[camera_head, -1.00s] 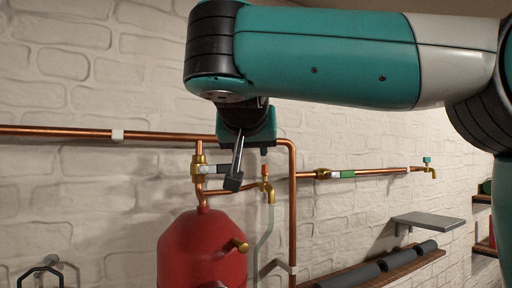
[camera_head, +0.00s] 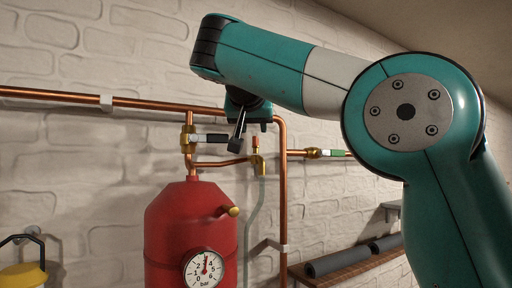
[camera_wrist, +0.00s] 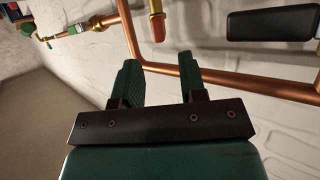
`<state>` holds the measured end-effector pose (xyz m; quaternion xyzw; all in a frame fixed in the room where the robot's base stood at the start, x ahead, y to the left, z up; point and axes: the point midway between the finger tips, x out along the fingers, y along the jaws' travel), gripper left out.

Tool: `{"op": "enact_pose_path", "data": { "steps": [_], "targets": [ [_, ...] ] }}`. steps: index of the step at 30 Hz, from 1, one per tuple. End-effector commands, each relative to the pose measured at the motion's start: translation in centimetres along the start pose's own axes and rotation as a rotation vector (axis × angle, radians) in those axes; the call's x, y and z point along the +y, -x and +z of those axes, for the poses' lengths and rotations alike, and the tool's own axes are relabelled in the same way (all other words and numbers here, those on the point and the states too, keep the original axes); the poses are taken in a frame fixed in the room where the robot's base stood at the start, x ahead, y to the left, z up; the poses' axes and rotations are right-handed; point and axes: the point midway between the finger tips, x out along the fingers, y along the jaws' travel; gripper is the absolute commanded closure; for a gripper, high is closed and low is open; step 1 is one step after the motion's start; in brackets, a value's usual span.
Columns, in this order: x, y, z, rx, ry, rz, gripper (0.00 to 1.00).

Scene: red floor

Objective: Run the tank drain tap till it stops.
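The red tank (camera_head: 178,235) hangs at the wall, with a round pressure gauge (camera_head: 204,268) on its front and a brass stub (camera_head: 229,211) on its shoulder. A small brass tap with a red top (camera_head: 256,160) is on the pipe right of the tank, above a clear hose. Which fitting is the drain tap I cannot tell for certain. My gripper (camera_wrist: 158,75) is open and empty in the wrist view, with copper pipe behind its fingers.
A brass valve with a dark lever (camera_head: 208,138) sits above the tank. A copper pipe (camera_head: 283,200) runs down beside the hose. A green-marked valve (camera_head: 325,153) is further right. A shelf with dark rolls (camera_head: 345,260) is low right. A black-handled yellow item (camera_head: 24,276) is low left.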

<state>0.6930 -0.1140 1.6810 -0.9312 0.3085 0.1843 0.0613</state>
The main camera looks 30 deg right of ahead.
Motion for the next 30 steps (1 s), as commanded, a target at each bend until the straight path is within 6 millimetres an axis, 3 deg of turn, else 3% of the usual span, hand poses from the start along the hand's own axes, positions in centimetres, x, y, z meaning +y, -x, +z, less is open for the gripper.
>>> {"op": "enact_pose_path", "data": {
  "steps": [3,9,22,23,27,30],
  "targets": [
    [0.1,-2.7,0.1,-0.003,0.003,0.006,0.62],
    [0.0,-5.7,0.0,-0.002,0.002,0.003,0.62],
    [-0.1,-6.8,0.1,-0.002,0.001,-0.001,0.62],
    [-0.1,-6.8,0.1,-0.002,0.001,-0.001,0.64],
    [-0.1,-6.8,0.1,-0.002,0.001,-0.001,0.96],
    [-0.1,-6.8,0.1,-0.002,0.001,-0.001,1.00]
  ]
}}
